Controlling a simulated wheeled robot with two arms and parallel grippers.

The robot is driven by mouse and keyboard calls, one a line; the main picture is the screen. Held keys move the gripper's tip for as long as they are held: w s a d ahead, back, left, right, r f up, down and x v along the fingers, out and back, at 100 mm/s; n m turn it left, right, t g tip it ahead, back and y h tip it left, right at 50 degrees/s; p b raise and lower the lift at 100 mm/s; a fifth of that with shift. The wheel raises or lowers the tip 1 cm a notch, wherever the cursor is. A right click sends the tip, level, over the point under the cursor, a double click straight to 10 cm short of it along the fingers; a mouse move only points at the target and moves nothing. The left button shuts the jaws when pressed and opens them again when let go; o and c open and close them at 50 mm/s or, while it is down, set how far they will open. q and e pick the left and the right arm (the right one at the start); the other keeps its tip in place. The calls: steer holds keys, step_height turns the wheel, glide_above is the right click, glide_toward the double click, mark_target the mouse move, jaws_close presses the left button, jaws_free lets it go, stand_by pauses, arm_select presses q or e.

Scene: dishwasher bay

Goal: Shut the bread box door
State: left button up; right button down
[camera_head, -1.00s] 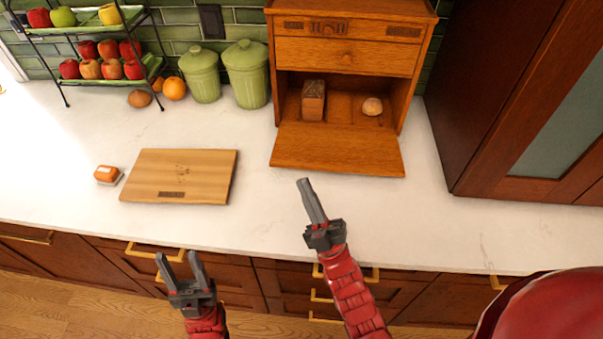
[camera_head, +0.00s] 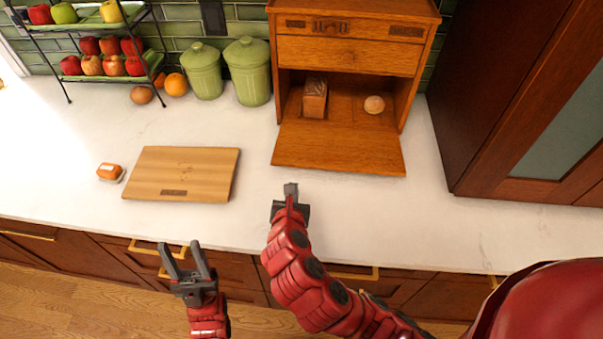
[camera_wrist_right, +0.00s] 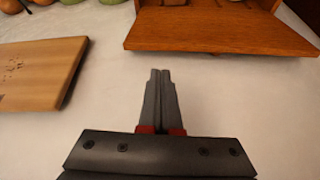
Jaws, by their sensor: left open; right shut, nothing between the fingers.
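The wooden bread box (camera_head: 348,50) stands at the back of the counter. Its door (camera_head: 338,150) is folded down flat toward me, and a loaf (camera_head: 314,98) and a round roll (camera_head: 374,104) show inside. My right gripper (camera_head: 291,188) is shut and empty, just in front of the door's front edge near its left end, apart from it. In the right wrist view the shut fingers (camera_wrist_right: 160,95) point toward the door (camera_wrist_right: 220,30), with its left corner just ahead. My left gripper (camera_head: 186,260) is open and empty, low in front of the counter.
A cutting board (camera_head: 182,174) lies left of the right gripper, with a small packaged item (camera_head: 110,172) beside it. Green canisters (camera_head: 247,72) and a fruit rack (camera_head: 100,52) stand behind. A dark wooden cabinet (camera_head: 490,90) stands close on the right.

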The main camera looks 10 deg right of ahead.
mark_target(301, 184)
steer(key=shift+s+d+r+n+g+h, duration=0.1)
steer(key=shift+s+d+n+g+h, duration=0.2)
steer(key=shift+s, duration=0.15)
steer(key=shift+s+d, duration=0.1)
steer(key=shift+d, duration=0.1)
steer(key=b+x, duration=0.2)
steer(key=x, duration=0.1)
steer(key=shift+d, duration=0.1)
steer(key=p+x, duration=0.1)
steer(key=x, duration=0.5)
steer(key=shift+p, duration=0.4)
steer(key=shift+w+d+f, duration=0.1)
steer(key=shift+w+f, duration=0.15)
steer(key=shift+w, duration=0.15)
